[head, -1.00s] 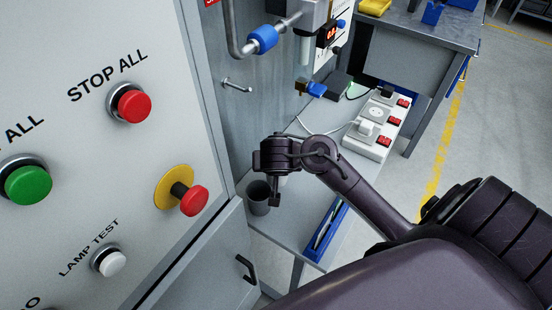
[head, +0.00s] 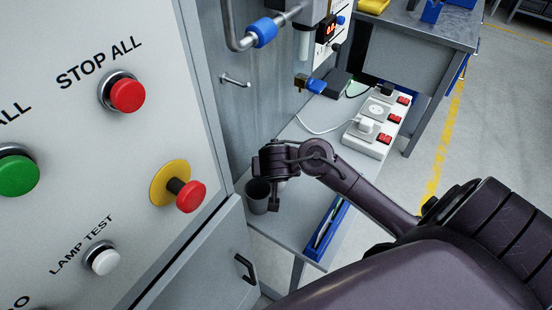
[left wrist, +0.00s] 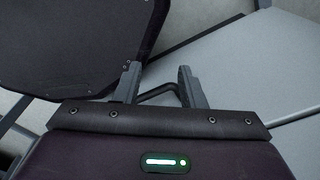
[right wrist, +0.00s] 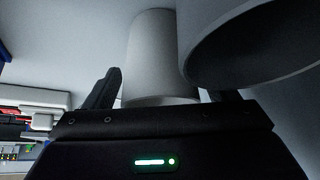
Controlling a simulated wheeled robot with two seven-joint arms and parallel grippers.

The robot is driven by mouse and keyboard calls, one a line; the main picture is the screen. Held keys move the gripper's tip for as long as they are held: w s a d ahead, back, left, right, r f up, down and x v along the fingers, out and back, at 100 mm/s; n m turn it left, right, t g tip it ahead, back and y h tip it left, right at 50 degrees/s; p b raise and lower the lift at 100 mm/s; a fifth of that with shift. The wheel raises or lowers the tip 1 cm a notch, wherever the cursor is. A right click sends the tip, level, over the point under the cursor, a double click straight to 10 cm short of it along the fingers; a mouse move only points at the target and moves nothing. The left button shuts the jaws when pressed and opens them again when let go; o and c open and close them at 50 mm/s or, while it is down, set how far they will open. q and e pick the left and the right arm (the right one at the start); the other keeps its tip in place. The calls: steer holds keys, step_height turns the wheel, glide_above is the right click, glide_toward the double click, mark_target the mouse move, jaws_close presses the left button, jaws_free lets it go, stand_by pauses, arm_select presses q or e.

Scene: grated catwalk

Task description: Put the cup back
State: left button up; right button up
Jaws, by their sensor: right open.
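A grey cup (head: 256,197) stands upright on the narrow grey shelf (head: 285,232) beside the cabinet. My right gripper (head: 274,207) is open, just right of the cup and partly in front of it. In the right wrist view a wide, dark-mouthed rim (right wrist: 262,50) fills the upper right, very close. A pale cylinder (right wrist: 153,58) shows beyond and between the open fingers; I cannot tell whether it is touched. My left gripper (left wrist: 158,88) shows only in its wrist view. Its fingers are apart, with a dark bar handle (left wrist: 160,92) visible between them.
A blue tray (head: 326,230) lies at the shelf's right edge. A power strip (head: 376,122) with a plugged-in cable is farther back. The button panel (head: 105,165) stands close at left, above a cabinet door with a handle (head: 245,268). A wall hook (head: 234,80) sits above.

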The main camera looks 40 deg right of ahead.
steer(key=shift+s+a+r+p, duration=0.1)
steer(key=shift+r+p, duration=0.2)
steer(key=shift+r, duration=0.15)
steer(key=p+v, duration=0.1)
steer(key=v, duration=1)
steer(key=shift+s+r+p, duration=0.15)
steer(key=shift+s+p, duration=0.05)
steer(key=shift+p, duration=0.2)
steer(key=shift+a, duration=0.1)
